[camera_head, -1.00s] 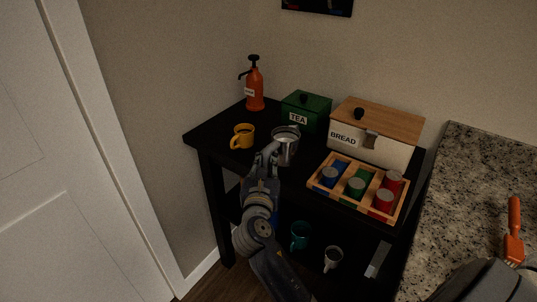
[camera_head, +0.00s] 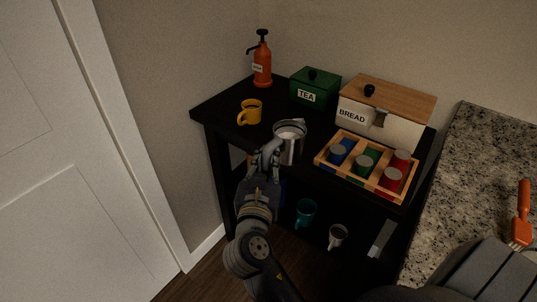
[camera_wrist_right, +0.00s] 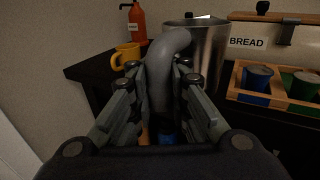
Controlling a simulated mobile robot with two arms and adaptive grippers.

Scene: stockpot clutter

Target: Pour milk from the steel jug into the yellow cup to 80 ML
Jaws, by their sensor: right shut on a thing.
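The steel jug (camera_head: 292,143) is held upright at the front edge of the black table. White milk shows inside its mouth in the head view. My right gripper (camera_head: 266,160) is shut on the jug's handle; in the wrist view the handle (camera_wrist_right: 165,75) runs between the fingers, with the jug body (camera_wrist_right: 203,48) behind. The yellow cup (camera_head: 250,112) stands upright on the table, left of the jug and apart from it. It also shows in the wrist view (camera_wrist_right: 126,57). Its inside is dark, and I cannot tell what it holds. My left gripper is not in view.
Behind stand an orange pump bottle (camera_head: 262,62), a green TEA box (camera_head: 314,90) and a BREAD box (camera_head: 381,112). A wooden tray (camera_head: 349,176) of coloured cans sits right of the jug. Mugs stand on the lower shelf. The table (camera_head: 222,105) is bare around the cup.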

